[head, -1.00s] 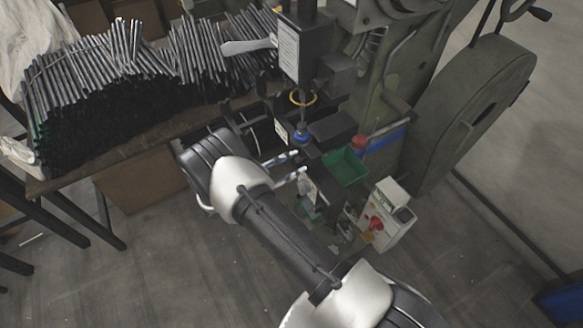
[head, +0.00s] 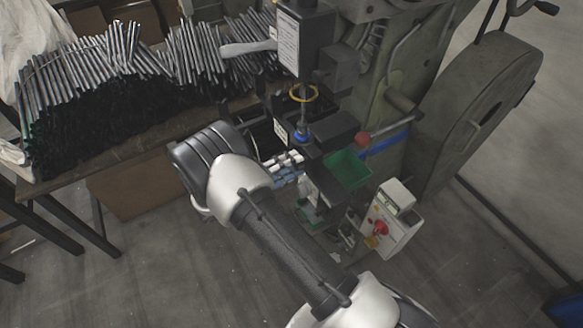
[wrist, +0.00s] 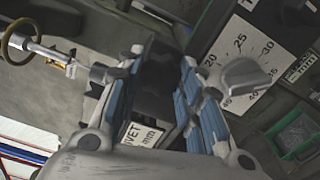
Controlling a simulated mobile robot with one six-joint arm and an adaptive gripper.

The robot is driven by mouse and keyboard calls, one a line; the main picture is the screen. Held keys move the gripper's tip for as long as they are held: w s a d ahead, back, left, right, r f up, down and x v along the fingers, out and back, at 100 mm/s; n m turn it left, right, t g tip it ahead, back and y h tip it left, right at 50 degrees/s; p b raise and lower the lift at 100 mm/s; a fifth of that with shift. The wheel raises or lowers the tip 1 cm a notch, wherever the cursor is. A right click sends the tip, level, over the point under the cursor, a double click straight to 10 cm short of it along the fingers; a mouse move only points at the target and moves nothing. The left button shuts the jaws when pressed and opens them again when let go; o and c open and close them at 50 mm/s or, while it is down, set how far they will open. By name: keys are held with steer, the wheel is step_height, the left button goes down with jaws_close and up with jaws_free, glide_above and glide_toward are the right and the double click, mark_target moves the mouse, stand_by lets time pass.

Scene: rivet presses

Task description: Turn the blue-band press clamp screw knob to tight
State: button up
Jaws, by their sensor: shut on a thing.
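The press with the blue band (head: 388,143) stands at upper right of centre in the head view. My gripper (head: 292,168) is at the press's front left side, its fingers pointing right. In the wrist view my gripper (wrist: 158,95) has blue pads on both sides of a dark part, the clamp screw knob (wrist: 154,78), and is shut on it. The knob's outline is partly hidden by the fingers and lost in shadow. A label reading "RIVET" with "mm" below shows beneath it. Which way the knob is turned cannot be told.
A silver pointer knob (wrist: 243,78) on a numbered dial sits close beside the right finger. A green tray (head: 347,170) and a red-ball lever (head: 362,139) are to the right. A control box (head: 388,218) stands lower. Rods fill the table (head: 75,175) at left.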

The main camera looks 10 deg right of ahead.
steer(key=shift+m, duration=8.6)
steer(key=o, duration=1.1)
steer(key=shift+c, duration=0.2)
